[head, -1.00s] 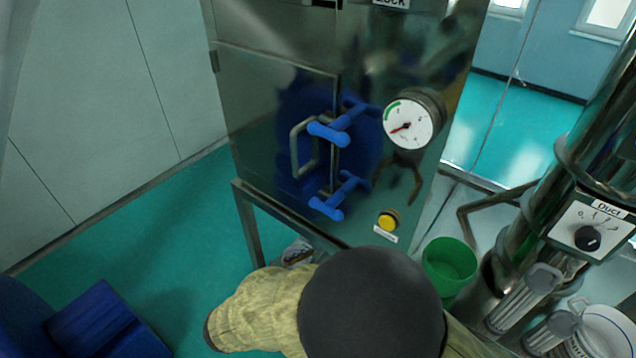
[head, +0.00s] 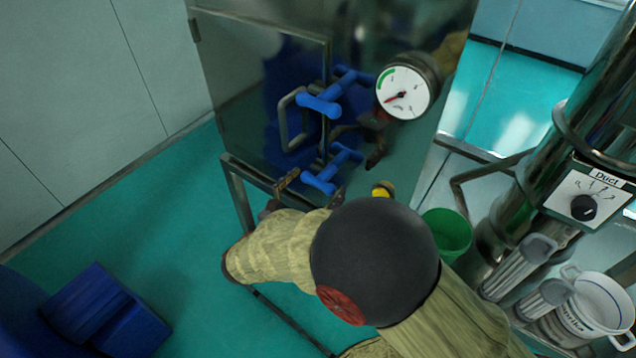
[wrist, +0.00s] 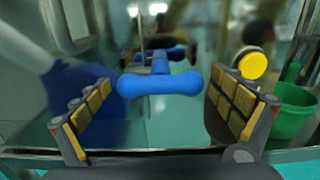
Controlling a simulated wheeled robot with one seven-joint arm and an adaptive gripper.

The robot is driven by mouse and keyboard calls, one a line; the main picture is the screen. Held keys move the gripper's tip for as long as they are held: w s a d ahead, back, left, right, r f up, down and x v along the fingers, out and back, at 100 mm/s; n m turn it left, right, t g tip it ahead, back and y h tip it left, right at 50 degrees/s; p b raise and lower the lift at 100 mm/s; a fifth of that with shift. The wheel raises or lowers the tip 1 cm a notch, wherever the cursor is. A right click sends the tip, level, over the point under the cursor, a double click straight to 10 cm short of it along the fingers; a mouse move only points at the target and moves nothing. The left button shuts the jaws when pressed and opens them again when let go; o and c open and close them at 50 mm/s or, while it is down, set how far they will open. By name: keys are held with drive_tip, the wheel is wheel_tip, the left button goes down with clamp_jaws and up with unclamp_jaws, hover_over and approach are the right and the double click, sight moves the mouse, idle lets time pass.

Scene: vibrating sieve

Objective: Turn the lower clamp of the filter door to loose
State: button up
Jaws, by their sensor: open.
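The filter door (head: 245,95) is a metal panel with a grey loop handle (head: 287,125) and two blue clamps at its right edge. The lower clamp (head: 320,181) is a blue T-shaped handle. The upper clamp (head: 322,103) sits above it. My gripper (head: 311,190) is open at the lower clamp, with one finger on each side of its crossbar. In the wrist view, the lower clamp's bar (wrist: 160,83) lies level between the padded fingers of my gripper (wrist: 161,90), with a gap at each end. I cannot see contact.
A pressure gauge (head: 404,92) and a yellow button (head: 383,189) are on the panel to the right. A green bucket (head: 446,233) stands lower right, near the duct column with its dial (head: 584,207). Blue steps (head: 108,310) are at the lower left.

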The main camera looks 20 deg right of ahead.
drive_tip(key=shift+w+d, duration=0.1)
drive_tip(key=shift+c, duration=0.8)
drive_tip(key=c, duration=1)
